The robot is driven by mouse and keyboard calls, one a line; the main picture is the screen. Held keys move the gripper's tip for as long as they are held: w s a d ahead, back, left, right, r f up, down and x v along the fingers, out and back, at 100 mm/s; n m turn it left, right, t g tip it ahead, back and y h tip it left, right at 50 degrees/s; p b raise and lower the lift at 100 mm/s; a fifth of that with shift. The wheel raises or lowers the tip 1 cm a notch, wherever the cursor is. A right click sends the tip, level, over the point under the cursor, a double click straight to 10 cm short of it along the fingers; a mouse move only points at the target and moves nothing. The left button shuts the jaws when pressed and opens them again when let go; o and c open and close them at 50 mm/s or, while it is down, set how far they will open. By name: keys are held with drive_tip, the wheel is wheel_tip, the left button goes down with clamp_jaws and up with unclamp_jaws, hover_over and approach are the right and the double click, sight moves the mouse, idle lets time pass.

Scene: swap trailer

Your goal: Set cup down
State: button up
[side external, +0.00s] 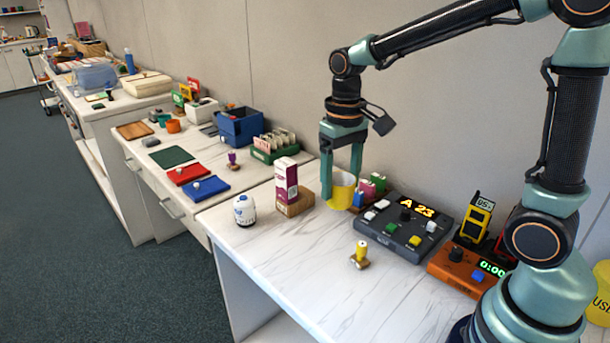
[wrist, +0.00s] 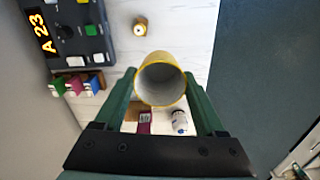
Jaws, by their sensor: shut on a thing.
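A yellow cup (side external: 341,192) is between the teal fingers of my gripper (side external: 342,172) in the side view. In the wrist view the cup (wrist: 162,84) shows its open mouth and grey inside, with a green finger on each side. My gripper (wrist: 163,95) is shut on the cup. The cup appears held above the white marble-patterned counter (side external: 312,250); the exact gap under it is hard to tell. It is behind and right of a purple and white carton (side external: 286,180).
The carton stands on a wooden block (side external: 295,204), near a white round timer-like object (side external: 244,210). A dark button console (side external: 405,228) and an orange device (side external: 465,268) stand right. A small yellow-topped piece (side external: 360,253) stands in front. The front counter is mostly clear.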

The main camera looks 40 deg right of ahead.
drive_tip(key=shift+s+d+f+n, duration=0.1)
drive_tip(key=shift+s+f+n, duration=0.25)
drive_tip(key=shift+s, duration=0.3)
drive_tip(key=shift+s+d+f+n, duration=0.1)
drive_tip(key=shift+s+f+n, duration=0.1)
drive_tip(key=shift+s+n, duration=0.35)
drive_tip(key=shift+s, duration=0.1)
drive_tip(key=w+d+r+m, duration=0.4)
drive_tip(key=w+d+m, duration=0.1)
drive_tip(key=d, duration=0.2)
wheel_tip(320, 180, down, 20)
drive_tip(key=shift+s+r, duration=0.1)
drive_tip(key=o, duration=1.4)
